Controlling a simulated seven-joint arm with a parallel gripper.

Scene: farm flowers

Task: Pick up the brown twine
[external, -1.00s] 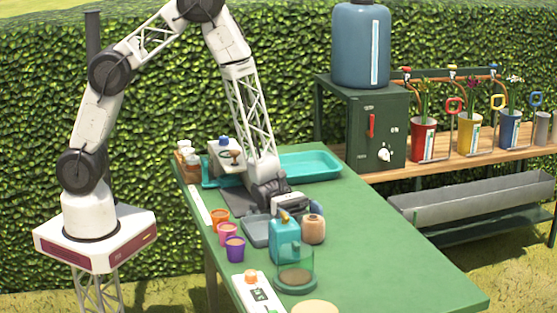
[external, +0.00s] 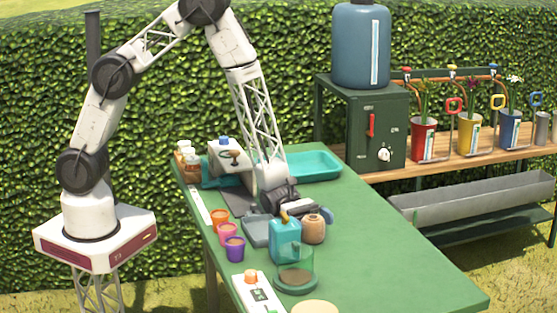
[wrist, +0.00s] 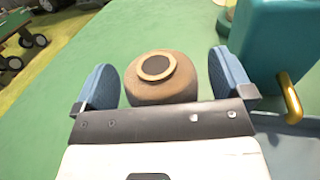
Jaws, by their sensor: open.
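The brown twine (external: 313,229) is a small rounded tan ball or spool standing on the green table, right of the teal watering can (external: 285,240). In the wrist view the twine (wrist: 150,92) shows a pale ring with a dark centre on top. My gripper (wrist: 163,84) is open, with one blue finger on each side of the twine and a gap to each. In the external view my gripper (external: 318,214) is at the twine's far side, low over the table. Whether the fingers reach down around it is hard to tell.
The teal can with its brass spout (wrist: 289,97) stands close by my right finger in the wrist view. A grey tray (external: 257,231) lies left of the twine. The table's right side is clear.

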